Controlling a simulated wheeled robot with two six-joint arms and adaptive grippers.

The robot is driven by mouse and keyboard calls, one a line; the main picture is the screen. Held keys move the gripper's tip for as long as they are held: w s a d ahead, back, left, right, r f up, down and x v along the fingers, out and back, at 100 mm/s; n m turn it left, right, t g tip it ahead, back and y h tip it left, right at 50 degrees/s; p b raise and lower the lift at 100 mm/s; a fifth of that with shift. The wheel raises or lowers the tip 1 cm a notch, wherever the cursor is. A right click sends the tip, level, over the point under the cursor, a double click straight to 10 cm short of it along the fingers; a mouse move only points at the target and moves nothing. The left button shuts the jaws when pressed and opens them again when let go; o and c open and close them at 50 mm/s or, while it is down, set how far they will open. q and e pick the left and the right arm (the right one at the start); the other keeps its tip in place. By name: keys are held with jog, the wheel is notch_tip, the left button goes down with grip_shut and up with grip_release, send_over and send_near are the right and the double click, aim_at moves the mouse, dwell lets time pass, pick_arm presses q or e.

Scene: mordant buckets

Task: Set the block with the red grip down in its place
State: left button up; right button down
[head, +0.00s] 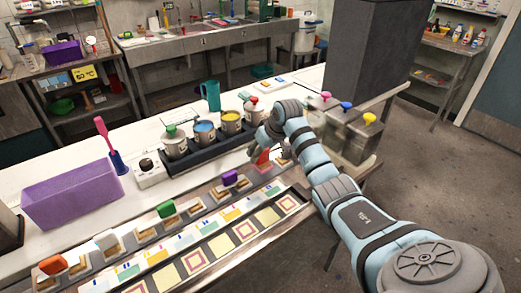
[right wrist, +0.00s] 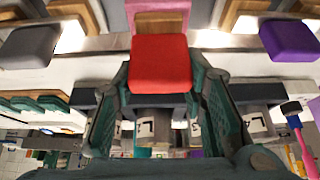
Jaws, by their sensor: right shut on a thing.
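The red grip (head: 262,156) of a block is between the fingers of my right gripper (head: 268,146), above the far end of the grey block rack (head: 190,203). In the right wrist view the red grip (right wrist: 159,63) fills the space between the two green-grey fingers (right wrist: 157,110), which are shut on it. A pink part (right wrist: 158,20) shows just beyond the grip. I cannot tell whether the block touches the rack. A purple-grip block (head: 230,178) stands beside it in the row, and a grey grip (right wrist: 30,46) shows on its other side. My left gripper is not in view.
Green (head: 166,209), white (head: 105,239) and orange (head: 53,264) grips stand further along the row. A printed cloth strip (head: 222,242) runs in front. Buckets (head: 203,137) stand in a dark holder behind. A purple bin (head: 72,195) is at left.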

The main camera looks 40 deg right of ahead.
dwell(0.4)
jog(key=shift+f, duration=0.75)
jog(key=shift+f, duration=0.5)
jog(key=c, duration=0.9)
grip_release()
jog(key=shift+s, duration=0.1)
